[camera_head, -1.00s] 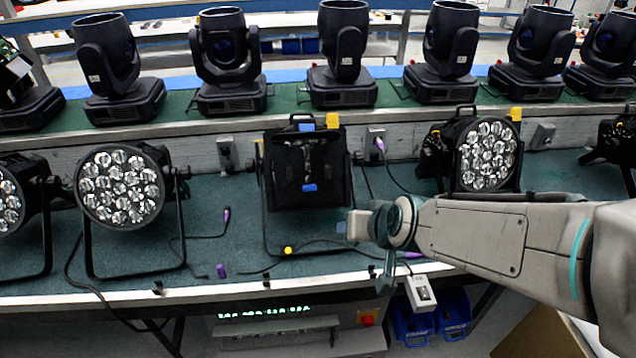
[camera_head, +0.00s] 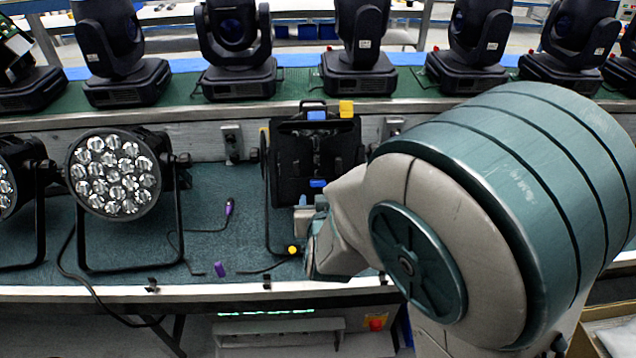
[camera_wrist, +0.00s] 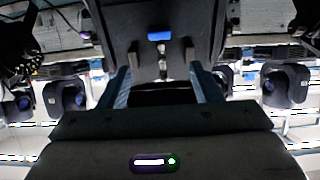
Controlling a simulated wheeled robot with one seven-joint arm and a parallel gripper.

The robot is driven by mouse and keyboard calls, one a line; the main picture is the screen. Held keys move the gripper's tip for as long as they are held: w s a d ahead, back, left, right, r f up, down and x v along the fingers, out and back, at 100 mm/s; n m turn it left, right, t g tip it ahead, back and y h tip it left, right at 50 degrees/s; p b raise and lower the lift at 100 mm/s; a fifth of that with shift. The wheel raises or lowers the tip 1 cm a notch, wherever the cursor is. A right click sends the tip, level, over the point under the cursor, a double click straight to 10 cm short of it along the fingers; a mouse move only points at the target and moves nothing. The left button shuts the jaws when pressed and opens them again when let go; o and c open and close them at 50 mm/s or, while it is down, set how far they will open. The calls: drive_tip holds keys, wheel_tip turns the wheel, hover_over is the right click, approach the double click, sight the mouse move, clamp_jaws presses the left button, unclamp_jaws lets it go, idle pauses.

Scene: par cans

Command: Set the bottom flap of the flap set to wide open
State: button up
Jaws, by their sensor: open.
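The flap set (camera_head: 290,165) is a black square frame on a par can at mid-table. One blue tab (camera_head: 317,115) is at its top and another blue tab (camera_head: 317,183) at its lower middle. The inverted wrist view shows a dark flap panel (camera_wrist: 190,20) with a blue tab (camera_wrist: 159,36) on it. How far the bottom flap stands open I cannot tell. My gripper (camera_head: 309,208) is just below the lower tab, partly hidden by my arm. Its fingers are apart and empty in the wrist view (camera_wrist: 160,72), framing the tab, with no clear contact.
A par can (camera_head: 115,172) with many lenses stands left of the flap set. Moving heads (camera_head: 360,70) line the shelf behind. A yellow tab (camera_head: 346,109) tops the set. A cable with a purple plug (camera_head: 229,208) lies on the table (camera_head: 205,195). My arm covers the right side.

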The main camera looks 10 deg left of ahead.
sight(318, 182)
drive_tip(key=x, duration=1.2)
drive_tip(key=shift+f, duration=0.1)
drive_tip(key=c, duration=1)
